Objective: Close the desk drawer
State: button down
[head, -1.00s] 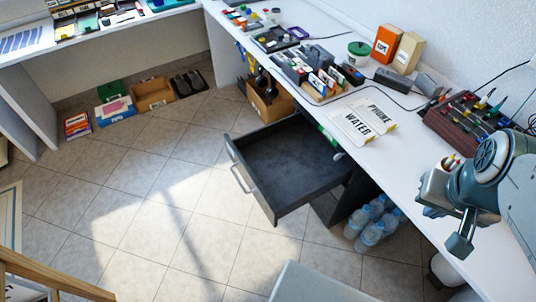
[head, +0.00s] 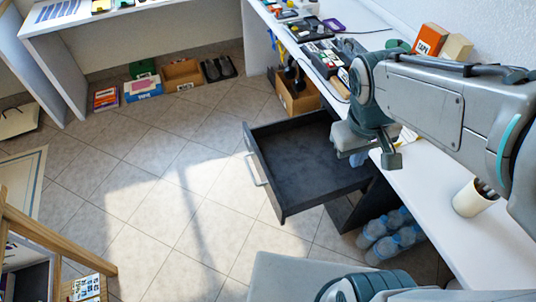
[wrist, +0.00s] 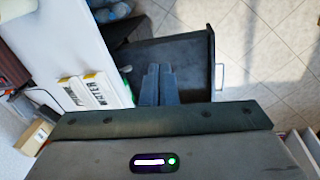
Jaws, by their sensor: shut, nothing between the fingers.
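The desk drawer (head: 310,160) is dark grey, empty and pulled far out from under the white desk (head: 425,192). Its front panel (head: 263,180) with a pale bar handle (head: 255,171) faces left over the floor. In the wrist view the drawer (wrist: 188,52) lies beyond my fingers, with its front and handle (wrist: 220,76) to the right. My gripper (wrist: 158,70) is shut and empty, with its fingers over the drawer's inner part near the desk edge in that view. Whether they touch the drawer I cannot tell. In the head view my arm hides part of the desk and the drawer's rear.
A cardboard box (head: 298,97) stands behind the drawer. A white cup (head: 473,198) and labelled packets (wrist: 90,92) are on the desk. Tiled floor (head: 175,185) left of the drawer is clear.

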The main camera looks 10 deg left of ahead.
jog(key=a+f+n+t+h+b, duration=0.3)
jog(key=a+f+n+h+b, duration=0.3)
jog(key=a+f+n+b, duration=1.75)
jog(key=m+p, duration=0.3)
jog(key=m, duration=0.1)
send_near(274, 196)
jog(key=shift+x, duration=2.85)
jog(key=shift+d+t, duration=0.1)
jog(key=shift+t, duration=0.2)
